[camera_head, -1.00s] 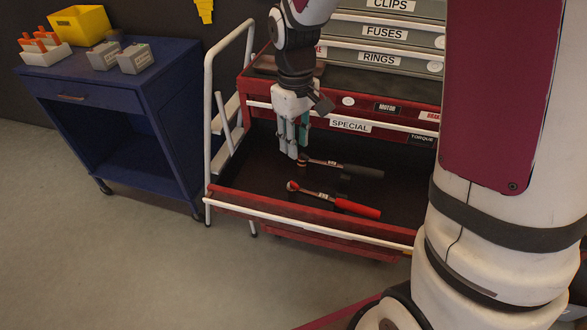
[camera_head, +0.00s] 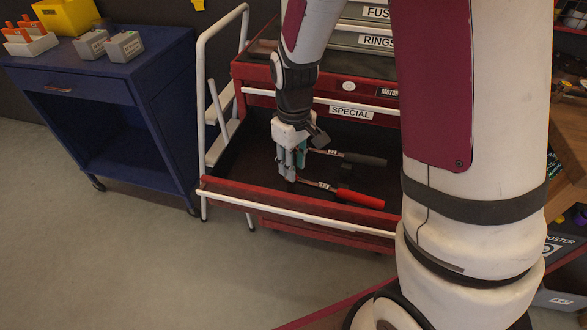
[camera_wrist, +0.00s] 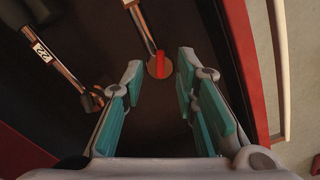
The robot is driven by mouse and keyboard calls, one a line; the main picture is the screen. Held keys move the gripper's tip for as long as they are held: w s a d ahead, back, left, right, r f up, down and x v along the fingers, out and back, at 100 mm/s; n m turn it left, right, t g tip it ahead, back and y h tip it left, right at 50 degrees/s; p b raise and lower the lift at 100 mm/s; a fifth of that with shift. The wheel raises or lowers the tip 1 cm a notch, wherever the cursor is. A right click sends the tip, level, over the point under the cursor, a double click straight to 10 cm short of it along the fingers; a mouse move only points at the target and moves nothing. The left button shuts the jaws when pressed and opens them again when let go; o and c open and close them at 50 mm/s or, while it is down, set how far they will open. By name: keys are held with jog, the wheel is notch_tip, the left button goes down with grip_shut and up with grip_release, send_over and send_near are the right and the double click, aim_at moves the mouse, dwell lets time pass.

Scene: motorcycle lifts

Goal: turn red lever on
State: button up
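A ratchet wrench with a red handle (camera_head: 358,197) lies in the open drawer. Its round head shows in the wrist view with a red lever (camera_wrist: 161,64) on top; in the head view my gripper hides that head. My gripper (camera_head: 289,174) points down over this head. In the wrist view its teal-padded fingers (camera_wrist: 162,70) are apart, one on each side of the head's line, with nothing held. The lever appears just beyond the fingertips; I cannot tell the remaining height. A second wrench with a black handle (camera_head: 362,158) lies behind, its head left of the fingers in the wrist view.
The open drawer's red front wall (camera_head: 300,208) with a white rail stands close to my gripper. The red "SPECIAL" cabinet (camera_head: 345,100) rises behind. A white tubular handle (camera_head: 201,100) and a blue cart (camera_head: 125,110) are at left. The drawer floor around the wrenches is dark and mostly clear.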

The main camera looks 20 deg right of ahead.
jog(key=shift+f, duration=0.95)
grip_shut()
jog(key=shift+a+m+p, duration=0.1)
jog(key=shift+m+p, duration=0.2)
jog(key=shift+m, duration=0.5)
